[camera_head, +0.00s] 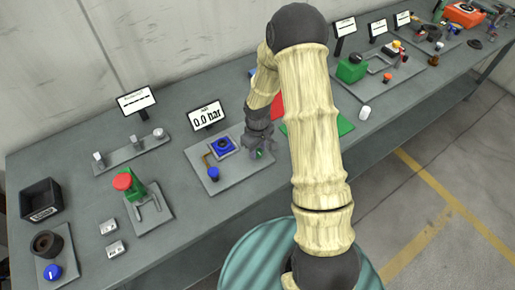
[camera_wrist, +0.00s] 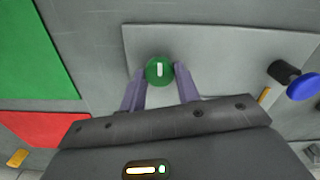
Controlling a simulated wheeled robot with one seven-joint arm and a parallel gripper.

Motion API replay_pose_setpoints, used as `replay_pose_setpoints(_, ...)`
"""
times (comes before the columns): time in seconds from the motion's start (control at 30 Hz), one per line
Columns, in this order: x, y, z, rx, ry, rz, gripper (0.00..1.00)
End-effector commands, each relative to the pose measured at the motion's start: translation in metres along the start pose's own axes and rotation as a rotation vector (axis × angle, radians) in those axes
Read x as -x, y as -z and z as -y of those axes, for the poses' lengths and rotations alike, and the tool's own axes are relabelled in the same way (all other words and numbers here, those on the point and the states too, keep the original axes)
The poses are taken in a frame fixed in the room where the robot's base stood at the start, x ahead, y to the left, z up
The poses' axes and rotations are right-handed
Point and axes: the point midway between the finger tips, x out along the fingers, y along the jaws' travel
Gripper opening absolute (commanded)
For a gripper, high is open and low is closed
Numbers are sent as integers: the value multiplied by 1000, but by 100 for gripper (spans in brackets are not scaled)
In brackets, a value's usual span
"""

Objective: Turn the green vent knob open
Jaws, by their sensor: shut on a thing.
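The green vent knob (camera_wrist: 160,71) is round with a white pointer mark, at the centre of the wrist view. The mark runs nearly straight up and down in that picture. My gripper (camera_wrist: 160,76) is shut on the knob, one finger on each side. In the head view the knob (camera_head: 259,154) is a small green spot under my gripper (camera_head: 258,150), mostly hidden by it. The knob sits on a grey plate (camera_wrist: 215,45), near the plate's edge.
The same plate carries a blue knob (camera_head: 213,173) and a blue-ringed part (camera_head: 222,145). A display (camera_head: 207,115) behind it reads 0.0 bar. A red panel (camera_wrist: 45,128) and a green panel (camera_wrist: 30,60) lie beside the plate. A red-topped green device (camera_head: 128,184) stands further left.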

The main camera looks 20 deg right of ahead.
Motion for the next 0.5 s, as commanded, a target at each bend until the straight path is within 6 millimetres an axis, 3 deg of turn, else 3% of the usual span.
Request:
replay_pose_setpoints(0.17, 1, 1, 0, 4, -2, -3, 9)
replay_pose_setpoints(0.2, 1, 1, 0, 4, -2, -3, 36)
replay_pose_setpoints(0.3, 1, 1, 0, 3, -2, -3, 54)
replay_pose_setpoints(0.5, 0, 0, 0, 1, -1, -1, 54)
